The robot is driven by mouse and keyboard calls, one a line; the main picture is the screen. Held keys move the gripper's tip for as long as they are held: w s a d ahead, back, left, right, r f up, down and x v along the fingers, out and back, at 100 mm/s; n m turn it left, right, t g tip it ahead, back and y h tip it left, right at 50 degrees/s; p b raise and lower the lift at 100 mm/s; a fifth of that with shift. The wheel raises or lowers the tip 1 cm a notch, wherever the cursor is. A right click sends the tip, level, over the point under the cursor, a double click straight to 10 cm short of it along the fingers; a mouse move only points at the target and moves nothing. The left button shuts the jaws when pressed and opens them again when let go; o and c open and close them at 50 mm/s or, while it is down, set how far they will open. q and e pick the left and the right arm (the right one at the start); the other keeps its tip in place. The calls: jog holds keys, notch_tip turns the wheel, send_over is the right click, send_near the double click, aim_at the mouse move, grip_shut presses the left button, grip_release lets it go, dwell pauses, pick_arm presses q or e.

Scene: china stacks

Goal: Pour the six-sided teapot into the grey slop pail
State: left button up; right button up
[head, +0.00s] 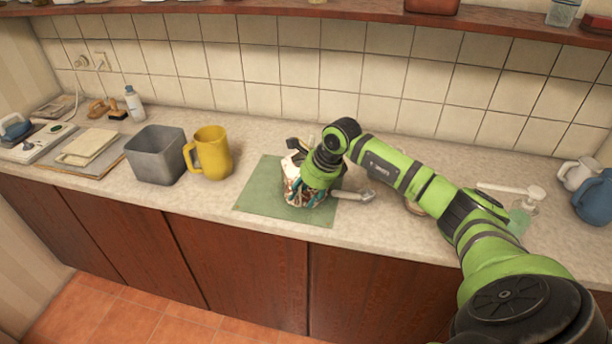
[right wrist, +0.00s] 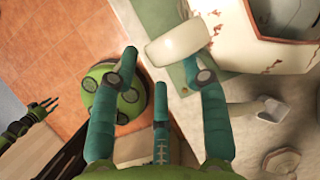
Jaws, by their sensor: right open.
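The six-sided teapot (right wrist: 250,50) is white with reddish-brown marks, at the upper right of the right wrist view. In the head view the teapot (head: 291,170) is largely hidden by my right arm and stands on a green mat (head: 257,196). Its cream handle (right wrist: 178,43) lies at the fingertips of my right gripper (right wrist: 160,60). The teal fingers are open, one on each side of the handle; I cannot tell whether they touch it. The grey slop pail (head: 157,158) stands upright on the counter, left of the mat. My left gripper is not in the head view.
A yellow mug (head: 212,155) stands between the pail and the mat. A pale grey utensil (head: 352,194) lies by the mat's right edge. Blue (head: 594,200) and white (head: 577,174) vessels stand at the far right. The counter's front edge is close to the mat.

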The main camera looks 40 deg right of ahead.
aim_at(299, 201)
jog(key=p+x, duration=0.1)
jog(key=x, duration=0.3)
jog(key=shift+w, duration=0.1)
grip_shut()
jog(key=shift+r, duration=0.15)
jog(key=shift+r, duration=0.1)
